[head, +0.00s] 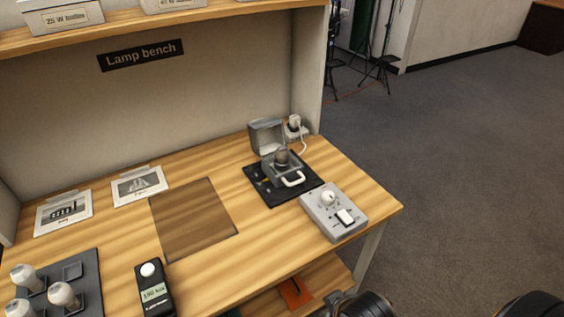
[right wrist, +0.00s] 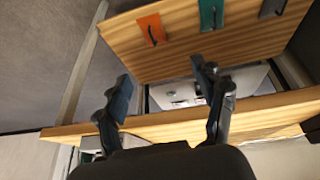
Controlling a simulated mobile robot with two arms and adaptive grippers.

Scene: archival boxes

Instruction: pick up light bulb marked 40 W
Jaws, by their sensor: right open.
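Several white light bulbs (head: 63,294) stand in a dark grey holder tray (head: 88,262) at the lower left of the bench in the head view. The tray is cut off by the frame edge, and one square socket (head: 72,271) in it is empty. No 40 W marking is readable on any bulb. My right gripper (right wrist: 166,98) is open and empty in the right wrist view, its fingers in front of the bench's wooden edge. It is far from the bulbs. My left gripper is not in view.
A black meter (head: 154,288) lies right of the tray. A lidded test fixture (head: 282,167) and a grey control box (head: 334,212) stand at the right. The lower shelf (right wrist: 190,60) holds an orange item (right wrist: 151,29).

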